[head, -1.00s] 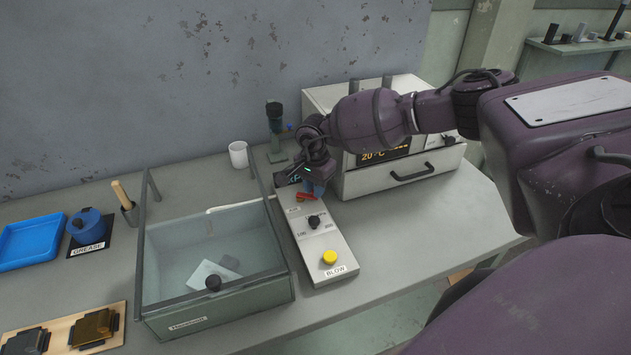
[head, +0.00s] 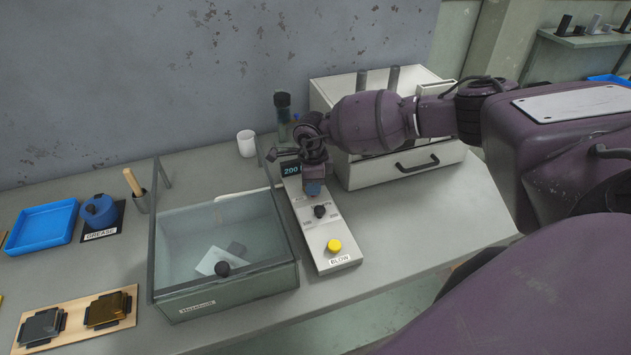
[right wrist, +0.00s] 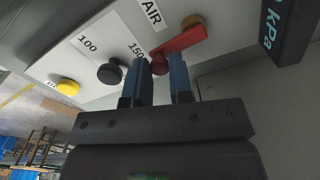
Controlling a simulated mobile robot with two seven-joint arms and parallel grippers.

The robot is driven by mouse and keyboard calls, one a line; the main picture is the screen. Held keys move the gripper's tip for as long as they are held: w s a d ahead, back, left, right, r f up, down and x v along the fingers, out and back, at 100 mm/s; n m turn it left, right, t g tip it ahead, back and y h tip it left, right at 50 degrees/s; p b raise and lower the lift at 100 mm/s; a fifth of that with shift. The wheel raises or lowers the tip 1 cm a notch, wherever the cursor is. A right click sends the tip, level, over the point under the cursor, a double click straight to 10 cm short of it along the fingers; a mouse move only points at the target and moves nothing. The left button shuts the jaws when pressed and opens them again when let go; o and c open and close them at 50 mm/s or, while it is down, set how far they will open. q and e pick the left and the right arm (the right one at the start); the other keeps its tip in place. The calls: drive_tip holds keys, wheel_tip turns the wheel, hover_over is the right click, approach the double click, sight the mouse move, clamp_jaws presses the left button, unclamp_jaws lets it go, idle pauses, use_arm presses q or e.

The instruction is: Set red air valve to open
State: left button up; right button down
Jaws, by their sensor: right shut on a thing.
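The red air valve (right wrist: 182,46) shows in the right wrist view as a red lever beside an AIR label (right wrist: 151,13). My right gripper (right wrist: 165,62) has its blue fingertips on either side of the lever's near end and is shut on it. In the head view the right gripper (head: 313,187) comes down on the upper part of the white control panel (head: 331,228) and hides the valve. My left gripper is in neither view.
The panel has a black knob (head: 320,211), a yellow BLOW button (head: 334,246) and a lit display (head: 291,169). A glass-sided box (head: 228,289) stands close to its left. A drawer cabinet (head: 440,169) stands right of the panel. A white cup (head: 246,143) stands behind.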

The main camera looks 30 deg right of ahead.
drive_tip(key=shift+a+m, duration=0.25)
drive_tip(key=shift+m, duration=0.25)
drive_tip(key=shift+w, duration=0.1)
drive_tip(key=c, duration=1)
unclamp_jaws()
drive_tip(key=shift+c, duration=0.2)
wheel_tip(320, 180, up, 11)
drive_tip(key=shift+b, duration=0.35)
drive_tip(key=shift+f, duration=0.1)
